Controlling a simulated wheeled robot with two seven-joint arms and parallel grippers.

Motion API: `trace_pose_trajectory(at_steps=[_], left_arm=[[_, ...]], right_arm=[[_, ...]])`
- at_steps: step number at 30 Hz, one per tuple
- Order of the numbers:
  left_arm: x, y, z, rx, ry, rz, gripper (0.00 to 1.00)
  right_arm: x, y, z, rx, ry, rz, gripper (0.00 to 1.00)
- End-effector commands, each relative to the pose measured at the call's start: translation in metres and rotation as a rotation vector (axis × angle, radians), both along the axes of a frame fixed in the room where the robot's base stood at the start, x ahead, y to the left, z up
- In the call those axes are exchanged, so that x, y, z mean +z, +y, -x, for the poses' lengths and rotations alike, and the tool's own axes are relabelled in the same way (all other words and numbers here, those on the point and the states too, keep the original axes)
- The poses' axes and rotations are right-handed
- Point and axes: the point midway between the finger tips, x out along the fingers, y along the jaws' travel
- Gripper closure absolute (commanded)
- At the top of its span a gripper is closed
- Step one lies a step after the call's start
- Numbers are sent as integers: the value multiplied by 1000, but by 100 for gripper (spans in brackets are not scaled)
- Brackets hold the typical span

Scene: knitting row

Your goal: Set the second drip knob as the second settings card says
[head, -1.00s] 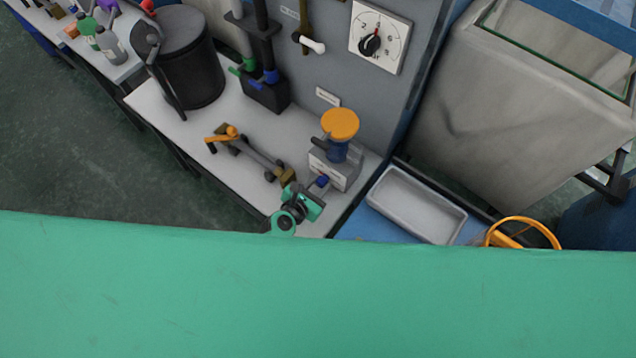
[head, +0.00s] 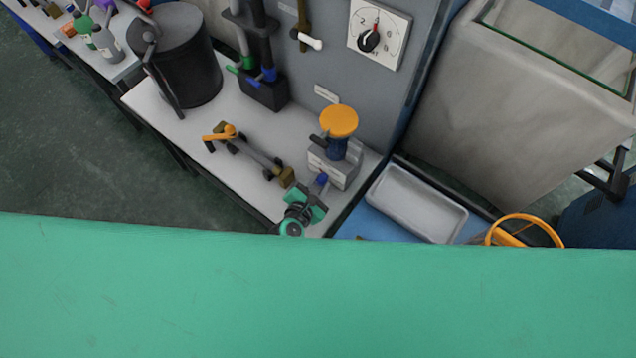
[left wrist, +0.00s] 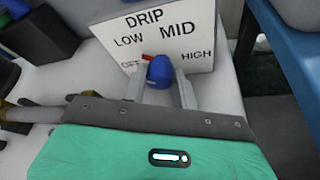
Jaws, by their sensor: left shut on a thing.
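A blue drip knob (left wrist: 159,71) with a red pointer sits on the front of a pale box (left wrist: 160,35) marked DRIP, OFF, LOW, MID and HIGH. The pointer tips up and left, nearest the OFF mark. My left gripper (left wrist: 158,88) is shut on the knob, one finger on each side. In the head view the left gripper (head: 318,186) is at the front of the box (head: 335,168), below an orange-topped blue part (head: 340,122). A small white card (head: 327,94) is on the grey panel behind; its writing is too small to read. My right gripper is not in view.
An orange-handled metal tool (head: 250,153) lies left of the box on the white bench (head: 190,125). A black drum (head: 185,60) and a black holder (head: 264,92) stand behind. A grey tray (head: 417,204) is to the right. A white dial (head: 380,34) is on the panel.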

Motion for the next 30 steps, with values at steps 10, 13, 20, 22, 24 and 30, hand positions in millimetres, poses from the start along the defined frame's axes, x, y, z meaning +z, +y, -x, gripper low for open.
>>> trace_pose_trajectory(at_steps=[10,13,20,22,24,30], left_arm=[[0,0,0,0,0,1,50],[0,0,0,0,0,1,50],[1,2,6,1,1,1,50],[4,5,13,1,2,2,50],[7,9,22,2,2,1,50],[19,22,56,2,3,2,50]], right_arm=[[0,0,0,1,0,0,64],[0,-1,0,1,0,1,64],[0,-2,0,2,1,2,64],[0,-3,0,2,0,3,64],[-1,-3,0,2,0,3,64],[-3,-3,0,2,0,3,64]])
